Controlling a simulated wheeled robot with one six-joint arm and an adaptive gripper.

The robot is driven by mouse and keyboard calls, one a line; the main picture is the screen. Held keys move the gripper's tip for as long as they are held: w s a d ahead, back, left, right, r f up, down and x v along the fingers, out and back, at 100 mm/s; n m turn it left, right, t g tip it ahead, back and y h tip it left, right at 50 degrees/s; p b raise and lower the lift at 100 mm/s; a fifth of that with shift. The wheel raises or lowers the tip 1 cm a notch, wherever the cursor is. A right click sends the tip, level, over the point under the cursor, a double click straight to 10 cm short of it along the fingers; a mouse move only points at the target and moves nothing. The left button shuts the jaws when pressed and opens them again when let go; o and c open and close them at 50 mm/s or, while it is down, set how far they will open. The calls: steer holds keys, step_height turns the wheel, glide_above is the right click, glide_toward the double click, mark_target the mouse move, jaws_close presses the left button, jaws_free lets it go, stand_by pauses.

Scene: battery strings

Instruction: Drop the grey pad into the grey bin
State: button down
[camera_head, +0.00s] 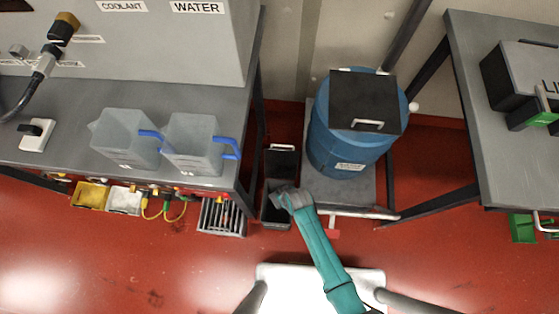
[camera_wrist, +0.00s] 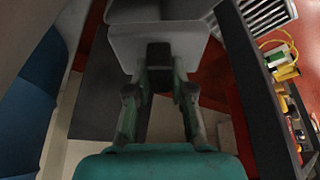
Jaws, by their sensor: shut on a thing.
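My gripper (camera_wrist: 158,78) is shut, its two fingers closing on a dark block at the middle of a light grey panel, which I take to be the grey pad (camera_wrist: 124,46). The pad is held beyond the fingertips and hides what lies behind it. In the head view my gripper (camera_head: 284,200) is over the dark grey bin (camera_head: 275,222) on the floor between the bench and the blue drum. My arm covers part of the bin, and the pad is hard to make out there. I cannot tell the pad's height above the bin.
The blue drum (camera_head: 345,150) with a black lid is close on the right. The bench (camera_head: 65,150) bears two jugs. A slotted grey crate (camera_head: 222,217) stands left of the bin. Red floor in front is clear.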

steer(key=shift+w+f, duration=0.15)
steer(key=shift+f, duration=2.85)
steer(key=c, duration=0.9)
jaws_free()
steer(key=shift+c, duration=0.2)
steer(key=v, duration=1.2)
